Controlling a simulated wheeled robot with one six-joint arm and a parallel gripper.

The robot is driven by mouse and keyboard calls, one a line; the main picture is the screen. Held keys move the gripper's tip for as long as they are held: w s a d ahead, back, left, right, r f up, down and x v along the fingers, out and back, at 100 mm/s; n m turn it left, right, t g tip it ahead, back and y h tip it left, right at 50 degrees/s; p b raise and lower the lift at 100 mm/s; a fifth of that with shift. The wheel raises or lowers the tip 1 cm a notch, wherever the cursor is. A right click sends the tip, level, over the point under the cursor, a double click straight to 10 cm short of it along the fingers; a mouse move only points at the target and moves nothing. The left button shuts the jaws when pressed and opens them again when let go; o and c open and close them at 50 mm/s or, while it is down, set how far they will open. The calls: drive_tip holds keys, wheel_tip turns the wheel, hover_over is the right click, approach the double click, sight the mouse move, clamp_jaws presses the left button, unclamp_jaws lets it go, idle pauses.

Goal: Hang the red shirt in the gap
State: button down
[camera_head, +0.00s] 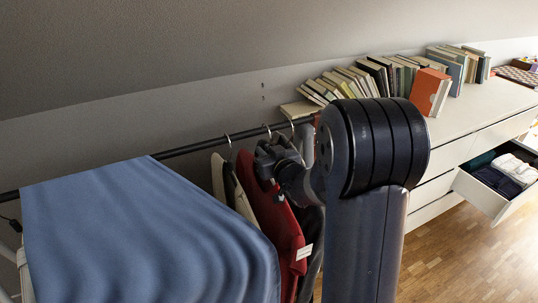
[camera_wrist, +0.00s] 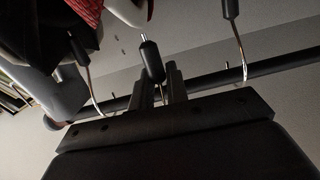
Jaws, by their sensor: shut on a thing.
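The red shirt (camera_head: 268,205) hangs upright on its hanger below the black rail (camera_head: 196,145), between a cream garment on its left and dark clothing on its right. A white tag shows low on it. My gripper (camera_head: 277,163) is at the shirt's neck, just below the rail. In the wrist view my gripper (camera_wrist: 160,88) is shut around a hanger hook with a dark neck (camera_wrist: 151,62). Red cloth (camera_wrist: 88,10) shows at the top left there. The hook's top is close to the rail; I cannot tell whether it rests on it. My arm hides part of the clothes.
A blue cloth (camera_head: 140,235) drapes over the rail's left part. The cream garment (camera_head: 231,190) hangs close to the red shirt. Books (camera_head: 360,80) stand on a white dresser (camera_head: 480,110) at the right. Its drawer (camera_head: 492,205) is open, with folded clothes inside.

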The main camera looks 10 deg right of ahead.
drive_tip(key=shift+r+p+x, duration=0.2)
drive_tip(key=shift+p+x, duration=0.1)
drive_tip(key=shift+x, duration=0.9)
drive_tip(key=shift+r+p+x, duration=0.2)
drive_tip(key=shift+p+x, duration=0.05)
drive_tip(key=shift+x, duration=0.9)
drive_tip(key=shift+w+f+b, duration=0.3)
drive_tip(key=shift+f+b, duration=0.95)
drive_tip(key=shift+f, duration=0.05)
drive_tip(key=c, duration=1.3)
unclamp_jaws()
drive_tip(key=shift+s, duration=0.15)
drive_tip(key=v, duration=1)
drive_tip(key=shift+s, duration=0.35)
